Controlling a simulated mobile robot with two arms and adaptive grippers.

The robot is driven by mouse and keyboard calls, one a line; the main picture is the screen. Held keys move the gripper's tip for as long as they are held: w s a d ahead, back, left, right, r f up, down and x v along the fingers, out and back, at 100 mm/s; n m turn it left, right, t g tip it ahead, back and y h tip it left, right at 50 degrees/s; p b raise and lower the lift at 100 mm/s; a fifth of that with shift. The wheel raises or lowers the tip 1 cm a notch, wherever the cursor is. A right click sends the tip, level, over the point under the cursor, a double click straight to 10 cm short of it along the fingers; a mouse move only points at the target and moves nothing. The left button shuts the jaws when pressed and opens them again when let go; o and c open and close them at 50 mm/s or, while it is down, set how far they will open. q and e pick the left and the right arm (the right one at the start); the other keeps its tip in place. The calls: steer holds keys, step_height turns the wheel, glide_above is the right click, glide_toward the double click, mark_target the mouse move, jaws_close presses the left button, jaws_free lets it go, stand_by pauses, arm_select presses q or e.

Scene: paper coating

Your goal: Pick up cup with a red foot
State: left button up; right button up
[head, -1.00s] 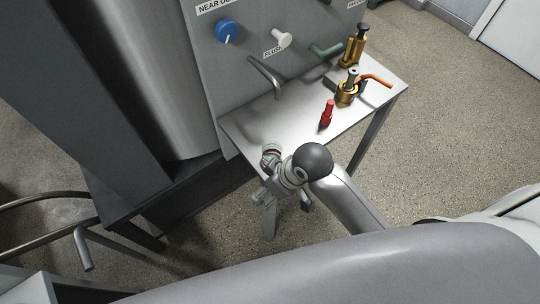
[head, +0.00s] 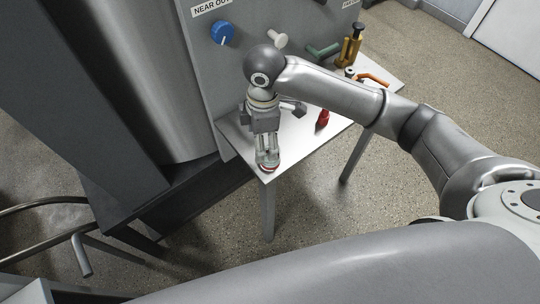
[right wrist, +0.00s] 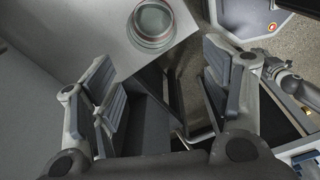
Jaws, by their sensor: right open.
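The cup with a red foot (right wrist: 153,22) stands on the bare table corner in the right wrist view, a round clear or silvery vessel with a reddish ring. In the head view the cup (head: 267,167) shows only partly, behind the fingers at the table's near corner. My right gripper (head: 267,152) points down over that corner. In the right wrist view my right gripper (right wrist: 160,66) is open, its fingers wide apart and nothing between them. The cup lies beyond the fingertips, near the top edge. My left gripper is out of view.
The metal table (head: 236,140) stands against a grey panel with a blue knob (head: 222,33) and a white knob (head: 278,40). A red bottle-like object (head: 323,119), orange lever (head: 372,79) and brass fitting (head: 350,50) stand farther right. My right forearm crosses above the table.

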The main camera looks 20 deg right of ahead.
mark_target(273, 165)
steer(key=f, duration=0.3)
steer(key=d+f+p, duration=0.1)
steer(key=f, duration=0.6)
steer(key=shift+w+d, duration=0.2)
steer(key=shift+d, duration=0.1)
steer(key=c, duration=1.1)
